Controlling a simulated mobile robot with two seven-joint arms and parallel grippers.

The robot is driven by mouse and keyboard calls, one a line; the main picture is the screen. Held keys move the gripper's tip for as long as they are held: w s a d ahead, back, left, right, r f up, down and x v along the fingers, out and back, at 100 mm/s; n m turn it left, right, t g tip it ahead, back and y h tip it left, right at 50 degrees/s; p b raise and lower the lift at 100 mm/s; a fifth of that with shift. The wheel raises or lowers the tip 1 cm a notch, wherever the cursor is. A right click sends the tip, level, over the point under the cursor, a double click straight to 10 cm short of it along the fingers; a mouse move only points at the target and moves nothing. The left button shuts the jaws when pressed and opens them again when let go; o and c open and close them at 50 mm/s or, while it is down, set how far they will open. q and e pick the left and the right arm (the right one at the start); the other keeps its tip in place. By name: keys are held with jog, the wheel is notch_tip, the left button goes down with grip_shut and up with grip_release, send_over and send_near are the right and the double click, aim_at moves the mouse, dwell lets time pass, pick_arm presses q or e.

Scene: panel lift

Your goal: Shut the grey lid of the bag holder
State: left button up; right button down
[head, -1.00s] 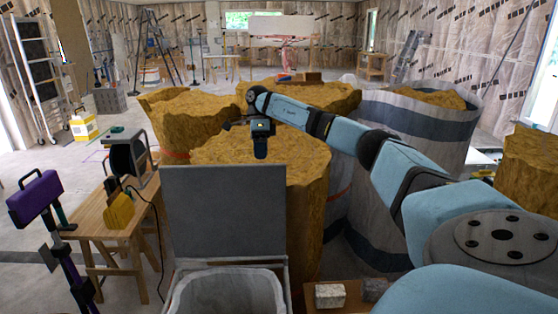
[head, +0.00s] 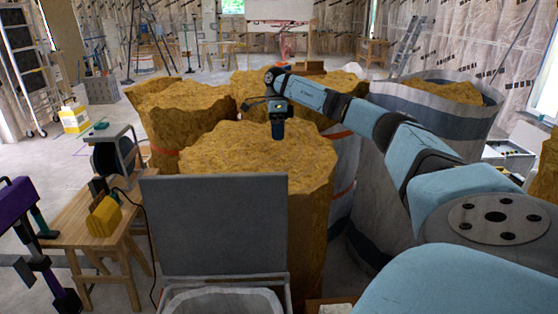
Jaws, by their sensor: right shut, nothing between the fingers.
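The grey lid (head: 214,227) of the bag holder stands upright, open, in the lower middle of the head view. Below it, the bag holder (head: 289,292) shows a pale bag (head: 222,302) in its opening, cut off by the bottom edge. My right arm reaches in from the right, and its gripper (head: 278,135) points down beyond the lid's top edge, a little right of the lid's middle. The gripper appears apart from the lid, with its fingers shut and nothing between them. My left gripper is not in view.
Large yellow-brown insulation rolls (head: 240,150) stand behind the lid. A wooden table (head: 75,235) with a yellow object (head: 104,217) is at the left, beside a purple-topped stand (head: 16,212). A white-and-grey sack (head: 440,120) stands at the right. Open floor lies at the far left.

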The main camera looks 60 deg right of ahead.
jog(key=s+a+f+b, duration=0.1)
jog(key=s+a+f, duration=0.4)
jog(key=f, duration=0.3)
jog(key=shift+a+f+b, duration=0.3)
jog(key=shift+a, duration=0.35)
jog(key=shift+s, duration=0.1)
